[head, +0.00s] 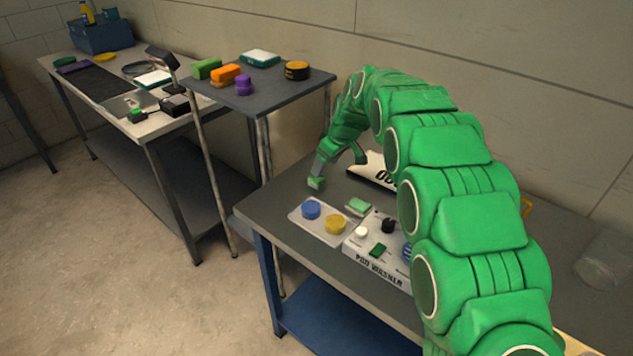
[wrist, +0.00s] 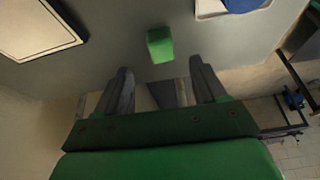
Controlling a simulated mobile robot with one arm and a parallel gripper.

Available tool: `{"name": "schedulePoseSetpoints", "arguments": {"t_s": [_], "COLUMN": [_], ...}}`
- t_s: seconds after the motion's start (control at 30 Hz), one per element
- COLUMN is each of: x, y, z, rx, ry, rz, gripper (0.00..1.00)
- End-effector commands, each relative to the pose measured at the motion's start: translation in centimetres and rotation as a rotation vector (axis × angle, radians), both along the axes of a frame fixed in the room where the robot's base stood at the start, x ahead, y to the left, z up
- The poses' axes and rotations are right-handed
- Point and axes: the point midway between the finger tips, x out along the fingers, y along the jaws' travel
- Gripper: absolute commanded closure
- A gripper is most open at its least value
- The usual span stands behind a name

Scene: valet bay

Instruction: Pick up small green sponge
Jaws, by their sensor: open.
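The small green sponge (head: 316,183) is a plain green block on the near table, close to its far left edge. In the wrist view the sponge (wrist: 159,45) lies just beyond the fingertips, centred between them. My gripper (head: 338,163) reaches down over that table corner. In the wrist view my gripper (wrist: 160,68) has its two dark fingers spread, with nothing between them. I cannot tell how high the fingertips are above the table.
A tray (head: 296,214) with blue and yellow pads, a green-topped sponge (head: 358,206) and a pad washer box (head: 362,247) are nearby. A number plate (head: 372,172) lies behind. A higher grey stand (head: 285,86) holds a green block (head: 206,68) and other items.

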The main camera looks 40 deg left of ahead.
Motion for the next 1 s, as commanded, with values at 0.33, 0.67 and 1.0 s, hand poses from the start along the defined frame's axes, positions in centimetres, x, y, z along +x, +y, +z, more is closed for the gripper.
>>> {"name": "schedulePoseSetpoints", "arguments": {"t_s": [0.33,0.67,1.0], "x": [-0.3,-0.2,-0.1], "y": [1.7,2.5,4.1], "z": [-2.0,-3.7,-7.0], "rx": [0.006,0.007,0.007], "ry": [-0.004,-0.004,-0.006], "rz": [0.02,0.019,0.017], "gripper": [0.3,0.3,0.3]}}
